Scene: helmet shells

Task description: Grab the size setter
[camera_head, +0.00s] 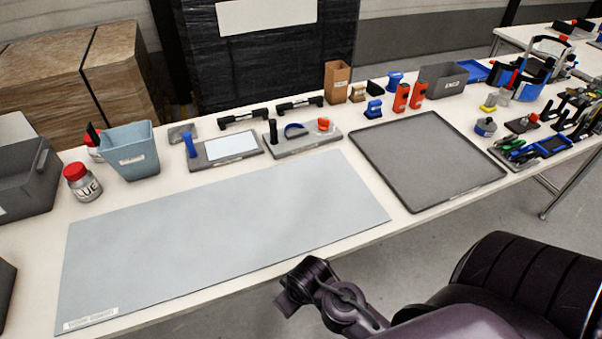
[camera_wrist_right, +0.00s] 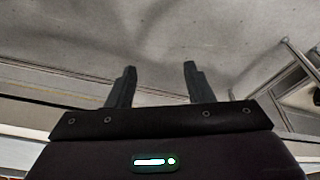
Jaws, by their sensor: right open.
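I cannot tell for sure which item is the size setter. Small items stand along the back of the white table, among them blue parts (camera_head: 374,108), orange-red parts (camera_head: 402,97) and a grey stand with a blue arc and a red knob (camera_head: 302,138). My right arm is in front of the table in the head view. My left gripper is out of view.
A bare grey-blue mat (camera_head: 220,235) covers the table's front left. An empty dark tray (camera_head: 425,160) lies right of it. A blue-grey bin (camera_head: 131,152) and a glue jar (camera_head: 82,183) stand at the left. A grey bin (camera_head: 443,79) stands at the back right.

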